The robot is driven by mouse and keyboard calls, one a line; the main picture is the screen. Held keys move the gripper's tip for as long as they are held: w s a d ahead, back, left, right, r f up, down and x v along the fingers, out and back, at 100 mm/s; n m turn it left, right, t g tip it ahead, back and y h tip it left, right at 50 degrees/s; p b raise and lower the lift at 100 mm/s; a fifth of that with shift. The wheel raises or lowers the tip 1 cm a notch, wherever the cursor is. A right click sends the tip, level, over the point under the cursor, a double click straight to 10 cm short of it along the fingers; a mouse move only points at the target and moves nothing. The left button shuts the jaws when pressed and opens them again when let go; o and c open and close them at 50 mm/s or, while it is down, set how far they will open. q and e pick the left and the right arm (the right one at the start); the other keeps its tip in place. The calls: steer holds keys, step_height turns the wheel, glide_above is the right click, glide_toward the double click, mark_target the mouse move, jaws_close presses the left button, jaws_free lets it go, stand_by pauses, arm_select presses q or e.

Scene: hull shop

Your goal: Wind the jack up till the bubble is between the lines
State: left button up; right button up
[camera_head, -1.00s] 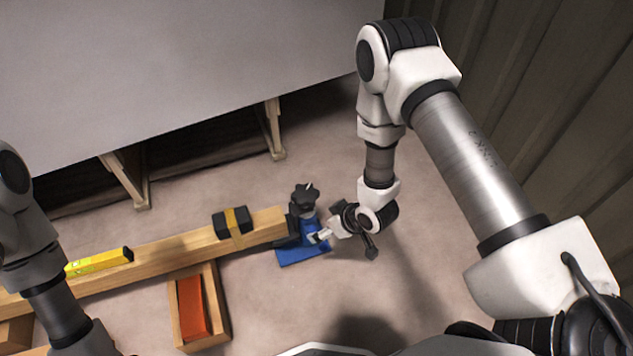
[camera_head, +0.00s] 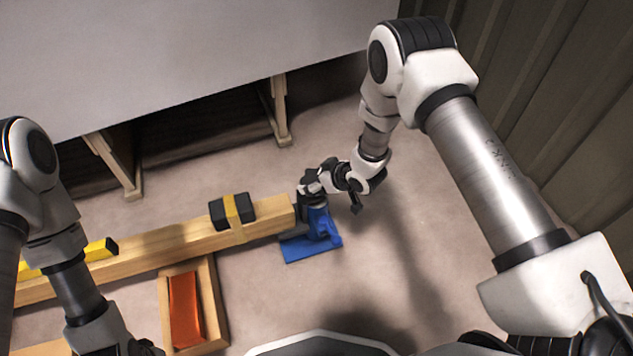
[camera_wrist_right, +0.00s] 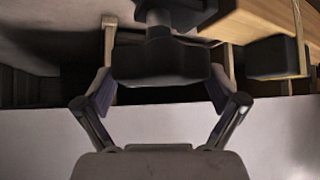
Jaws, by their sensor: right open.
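The blue jack (camera_head: 319,232) stands on the floor at the right end of a timber beam (camera_head: 170,250). Its black knob (camera_wrist_right: 160,62) lies between the two fingers of my right gripper (camera_wrist_right: 160,92) in the right wrist view. The fingers are open around the knob, and I cannot tell whether they touch it. In the head view my right gripper (camera_head: 310,184) covers most of the knob. The yellow level (camera_head: 100,249) lies on the beam, partly behind my left arm. Its bubble cannot be made out. My left gripper is out of view.
A black block with a yellow strap (camera_head: 232,211) sits on the beam near the jack. A wooden tray (camera_head: 217,318) holding an orange-red piece (camera_head: 185,308) stands in front. A large grey panel on wooden legs (camera_head: 278,112) lies behind. The floor right of the jack is clear.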

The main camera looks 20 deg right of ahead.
steer(key=c, duration=0.8)
steer(key=shift+c, duration=0.2)
steer(key=shift+p, duration=0.3)
steer(key=shift+r+n+g+y+p, duration=0.1)
steer(key=shift+n+g+y+p, duration=0.4)
steer(key=shift+n, duration=0.4)
steer(key=shift+n+g+y+p, duration=0.5)
steer(key=shift+n+y+p, duration=0.2)
steer(key=shift+n, duration=0.5)
steer(key=shift+n+g+y, duration=0.6)
steer(key=shift+n+g, duration=0.1)
steer(key=shift+n, duration=0.4)
steer(key=shift+n+g+y, duration=0.4)
steer(key=shift+n+g, duration=0.5)
steer(key=shift+n, duration=0.3)
steer(key=shift+f, duration=0.2)
